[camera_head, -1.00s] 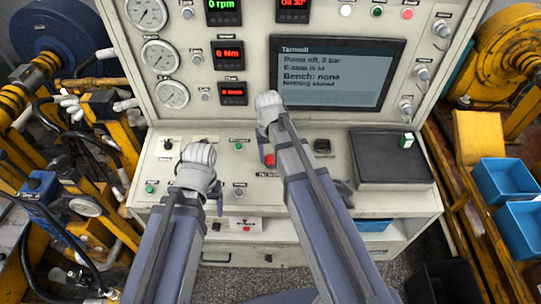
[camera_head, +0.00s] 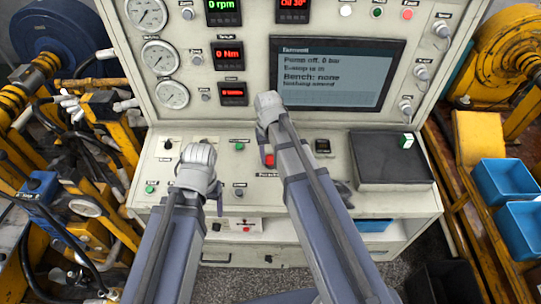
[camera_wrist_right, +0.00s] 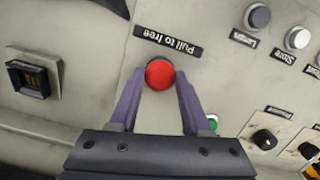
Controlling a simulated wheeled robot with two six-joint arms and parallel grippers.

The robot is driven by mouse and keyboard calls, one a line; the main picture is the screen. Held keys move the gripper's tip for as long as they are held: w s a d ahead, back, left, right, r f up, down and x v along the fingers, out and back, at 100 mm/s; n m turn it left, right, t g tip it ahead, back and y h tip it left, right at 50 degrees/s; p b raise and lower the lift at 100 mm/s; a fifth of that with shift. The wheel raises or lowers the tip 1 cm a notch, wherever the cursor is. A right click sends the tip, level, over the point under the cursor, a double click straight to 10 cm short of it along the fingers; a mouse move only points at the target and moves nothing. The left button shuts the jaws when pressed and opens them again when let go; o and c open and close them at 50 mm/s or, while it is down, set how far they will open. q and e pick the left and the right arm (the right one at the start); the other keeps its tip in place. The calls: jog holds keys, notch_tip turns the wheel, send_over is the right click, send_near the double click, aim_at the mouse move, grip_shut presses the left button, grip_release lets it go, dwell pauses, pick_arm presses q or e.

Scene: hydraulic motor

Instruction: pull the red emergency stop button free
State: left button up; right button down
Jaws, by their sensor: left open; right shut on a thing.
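The red emergency stop button (camera_wrist_right: 160,74) is round and sits on the pale sloped panel, beside a black "Pull to free" label (camera_wrist_right: 168,42) that appears upside down in the right wrist view. My right gripper (camera_wrist_right: 159,80) has its two purple fingers on either side of the button and is shut on it. In the head view the red button (camera_head: 269,161) shows beside my right arm, which hides most of that gripper. My left gripper (camera_head: 219,205) is open over the front left of the panel, apart from the button; its fingers are mostly hidden by its wrist.
The bench's screen (camera_head: 337,75) stands behind my right arm, with gauges at left. A black box (camera_head: 390,160) sits on the panel's right. Several knobs and a green button (camera_wrist_right: 212,122) lie near the right gripper. Yellow machinery flanks the bench.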

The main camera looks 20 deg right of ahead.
aim_at(270, 160)
dwell(0.4)
jog(key=shift+s+r+p, duration=0.1)
jog(key=shift+r+p, duration=0.6)
jog(key=shift+f, duration=0.15)
jog(key=shift+c, duration=1.7)
grip_release()
notch_tip(270, 160, up, 8)
jog(key=p, duration=0.7)
jog(key=shift+a+p, duration=0.15)
jog(key=shift+p, duration=0.15)
jog(key=shift+f, duration=0.15)
